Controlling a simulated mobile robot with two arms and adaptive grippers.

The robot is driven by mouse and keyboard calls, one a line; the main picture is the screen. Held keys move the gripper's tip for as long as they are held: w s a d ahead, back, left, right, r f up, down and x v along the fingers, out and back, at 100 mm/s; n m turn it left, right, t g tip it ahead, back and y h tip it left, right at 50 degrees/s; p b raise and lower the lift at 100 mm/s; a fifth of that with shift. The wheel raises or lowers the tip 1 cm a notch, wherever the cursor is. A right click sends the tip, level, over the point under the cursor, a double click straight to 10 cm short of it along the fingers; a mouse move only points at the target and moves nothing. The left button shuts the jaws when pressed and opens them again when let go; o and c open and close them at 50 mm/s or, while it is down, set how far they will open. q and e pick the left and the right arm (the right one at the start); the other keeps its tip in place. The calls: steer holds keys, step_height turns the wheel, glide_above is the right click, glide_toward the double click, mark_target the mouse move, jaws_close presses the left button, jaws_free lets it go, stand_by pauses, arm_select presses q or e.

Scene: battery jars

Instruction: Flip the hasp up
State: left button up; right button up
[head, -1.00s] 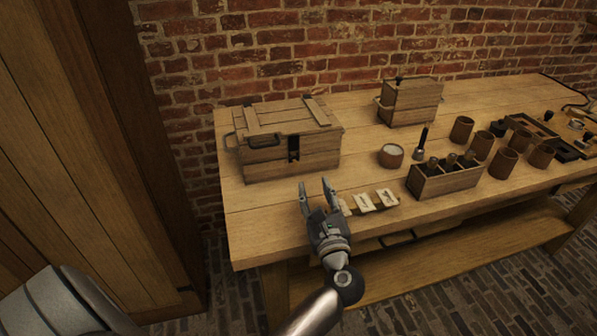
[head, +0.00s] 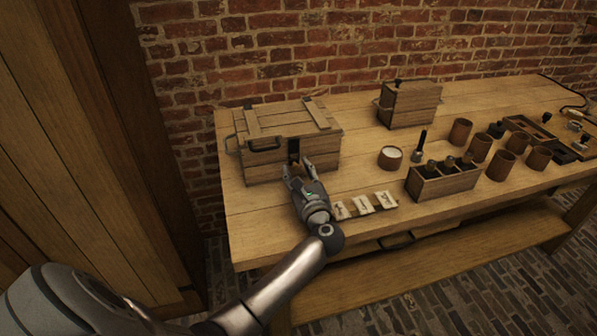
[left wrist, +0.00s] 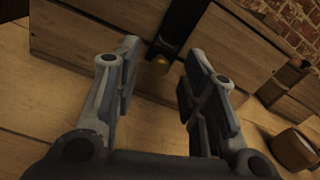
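A large wooden crate (head: 262,168) stands at the left end of the table with its slatted lid down. Its dark hasp (head: 293,147) hangs on the front face, and its lower part is partly hidden by my gripper in the head view. In the left wrist view the hasp (left wrist: 184,28) is a dark vertical strap, with a small brass-coloured knob (left wrist: 160,66) at its lower end. My left gripper (head: 297,165) is just in front of the crate, below the hasp. In the left wrist view its fingers (left wrist: 160,85) are open, with the knob beyond and between them, nothing held.
The wooden table (head: 250,222) has bare room in front of the crate. White cards (head: 363,204) lie right of my left arm. A jar with white contents (head: 390,157), a divided wooden box (head: 445,184), a smaller box (head: 410,104) and several brown cups stand further right.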

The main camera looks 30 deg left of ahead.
arm_select(q)
steer(key=shift+c, duration=0.4)
jaws_close()
